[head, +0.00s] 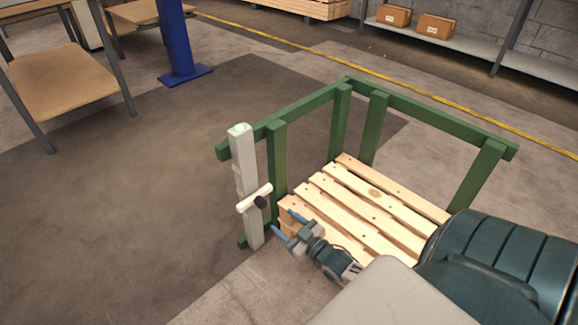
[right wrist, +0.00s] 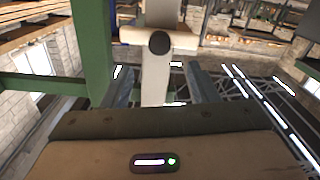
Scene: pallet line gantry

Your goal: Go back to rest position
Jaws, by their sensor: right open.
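My right gripper (head: 285,223) is in the head view, just in front of the pale post and beside the near left corner of the pallet. It is open, and nothing shows between its fingers. In the right wrist view its two fingers (right wrist: 161,82) stand wide apart, with the pale post (right wrist: 156,85) showing between and beyond them. The post (head: 244,165) is upright and carries a cream crossbar handle (head: 247,203) with a black knob. The handle (right wrist: 133,36) also shows in the right wrist view, beyond the fingertips. My left gripper is not in view.
A green frame (head: 300,104) surrounds the back and sides of a slatted wooden pallet (head: 372,198). A blue column (head: 176,45) and wooden tables (head: 75,85) stand at the back left. Shelves with cartons (head: 436,26) are at the back right. The floor left of the post is clear.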

